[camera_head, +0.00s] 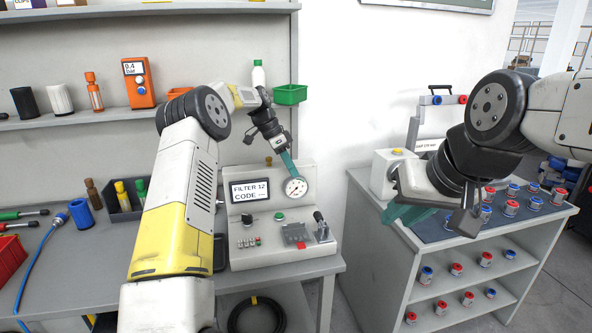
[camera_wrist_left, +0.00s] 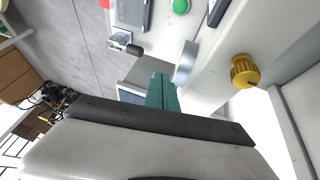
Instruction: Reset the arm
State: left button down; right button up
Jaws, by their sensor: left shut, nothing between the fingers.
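My left gripper (camera_head: 291,172) has teal fingers that are shut and empty. It points down in front of the test panel (camera_head: 250,240), just above the round white gauge (camera_head: 296,187). In the left wrist view the fingers (camera_wrist_left: 163,92) are together beside the silver rim of the gauge (camera_wrist_left: 186,62); I cannot tell whether they touch it. A brass knob (camera_wrist_left: 243,71) stands to the right there. My right gripper (camera_head: 402,213) hangs at the right, in front of the low shelf unit; its teal fingers are partly hidden by the wrist, so its opening is unclear.
The panel carries a display (camera_head: 249,190), a green button (camera_head: 279,217) and a black lever (camera_head: 319,217). A wall shelf (camera_head: 120,112) runs behind my left arm. Red and blue capped parts fill the right shelf unit (camera_head: 395,275).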

pick_arm(q)
jog(key=s+a+r+n+t+y, duration=0.3)
jog(key=s+r+n, duration=0.4)
jog(key=s+r, duration=1.2)
jog(key=s+a+f+n+t, duration=0.1)
jog(key=s+f+n, duration=0.2)
jog(key=s, duration=0.8)
jog(key=s+a+f+n+t, duration=0.2)
jog(key=s+f+n, duration=0.1)
jog(key=s, duration=0.9)
jog(key=shift+a+f+n+t, duration=0.15)
jog(key=shift+f+n+t, duration=0.1)
jog(key=shift+n+t, duration=0.05)
